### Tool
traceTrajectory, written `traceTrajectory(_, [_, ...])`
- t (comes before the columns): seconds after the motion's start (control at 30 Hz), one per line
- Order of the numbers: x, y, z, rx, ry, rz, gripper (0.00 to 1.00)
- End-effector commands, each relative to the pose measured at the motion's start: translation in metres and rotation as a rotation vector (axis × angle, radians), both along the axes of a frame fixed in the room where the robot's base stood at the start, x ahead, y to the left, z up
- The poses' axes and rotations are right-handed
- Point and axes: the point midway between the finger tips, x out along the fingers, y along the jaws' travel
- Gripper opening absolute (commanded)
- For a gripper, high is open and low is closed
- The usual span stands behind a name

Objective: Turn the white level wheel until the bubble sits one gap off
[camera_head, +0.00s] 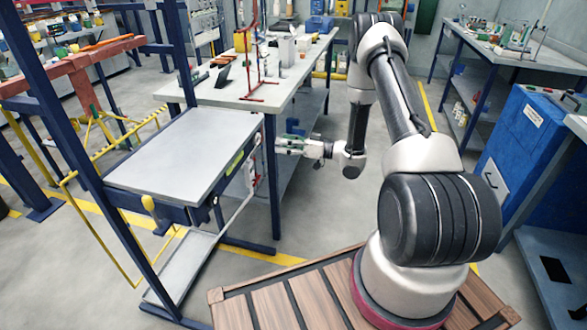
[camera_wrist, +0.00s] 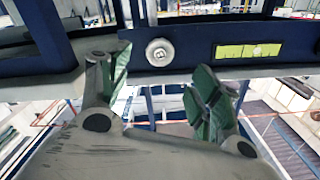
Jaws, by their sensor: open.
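The white level wheel (camera_wrist: 160,52) shows in the wrist view as a round white disc with a grey hub, on the dark blue rail of the rack. A yellow-green level vial (camera_wrist: 248,51) sits to its right; a small pale spot near its middle may be the bubble, but its gap is too small to read. The vial also shows in the head view (camera_head: 235,163) on the rack's side. My gripper (camera_wrist: 157,88) is open and empty, its green-padded fingers apart below the wheel and not touching it. In the head view my gripper (camera_head: 288,146) is right of the rack.
The rack's grey top plate (camera_head: 185,155) lies left of my gripper. A blue upright stands close by, and a cluttered white-topped table (camera_head: 225,92) is behind. A blue cabinet (camera_head: 520,145) stands at right. Open floor lies in front of the table.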

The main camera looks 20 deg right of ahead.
Motion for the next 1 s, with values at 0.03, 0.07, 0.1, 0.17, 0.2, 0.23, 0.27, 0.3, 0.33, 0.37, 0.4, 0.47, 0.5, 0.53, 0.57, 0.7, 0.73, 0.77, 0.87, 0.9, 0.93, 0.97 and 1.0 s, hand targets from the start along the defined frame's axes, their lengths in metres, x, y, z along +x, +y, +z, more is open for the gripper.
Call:
traceTrajectory(0.03, [0.004,0.009,0.0,0.0,0.0,0.003,0.64])
traceTrajectory(0.07, [0.008,0.014,0.0,0.0,0.0,0.005,0.64])
traceTrajectory(0.1, [0.012,0.02,0.0,-0.001,-0.001,0.004,0.64])
traceTrajectory(0.17, [0.019,0.03,0.0,0.0,-0.002,0.005,0.64])
traceTrajectory(0.2, [0.025,0.037,0.0,-0.001,-0.001,0.005,0.64])
traceTrajectory(0.23, [0.028,0.043,0.0,0.0,-0.001,0.005,0.64])
traceTrajectory(0.27, [0.032,0.048,0.0,0.0,-0.001,0.005,0.64])
traceTrajectory(0.3, [0.038,0.055,0.0,0.0,-0.002,0.005,0.64])
traceTrajectory(0.33, [0.041,0.061,0.0,-0.001,-0.002,0.005,0.64])
traceTrajectory(0.37, [0.045,0.066,0.0,-0.001,-0.001,0.005,0.64])
traceTrajectory(0.4, [0.047,0.066,0.0,-0.027,-0.037,0.0,0.64])
traceTrajectory(0.47, [0.046,0.064,0.0,-0.089,-0.122,-0.001,0.64])
traceTrajectory(0.5, [0.046,0.064,0.0,-0.129,-0.176,-0.001,0.64])
traceTrajectory(0.53, [0.046,0.064,0.0,-0.158,-0.218,0.0,0.64])
traceTrajectory(0.57, [0.046,0.064,0.0,-0.188,-0.258,0.0,0.64])
traceTrajectory(0.7, [0.046,0.061,0.0,-0.319,-0.437,-0.001,0.64])
traceTrajectory(0.73, [0.041,0.053,0.0,-0.314,-0.427,-0.004,0.64])
traceTrajectory(0.77, [0.036,0.046,0.0,-0.311,-0.425,-0.005,0.64])
traceTrajectory(0.87, [0.023,0.029,0.0,-0.311,-0.424,-0.005,0.64])
traceTrajectory(0.9, [0.018,0.021,0.0,-0.31,-0.424,-0.005,0.64])
traceTrajectory(0.93, [0.014,0.016,0.0,-0.31,-0.424,-0.004,0.64])
traceTrajectory(0.97, [0.01,0.011,0.0,-0.31,-0.424,-0.005,0.64])
traceTrajectory(1.0, [0.005,0.004,0.0,-0.31,-0.424,-0.005,0.64])
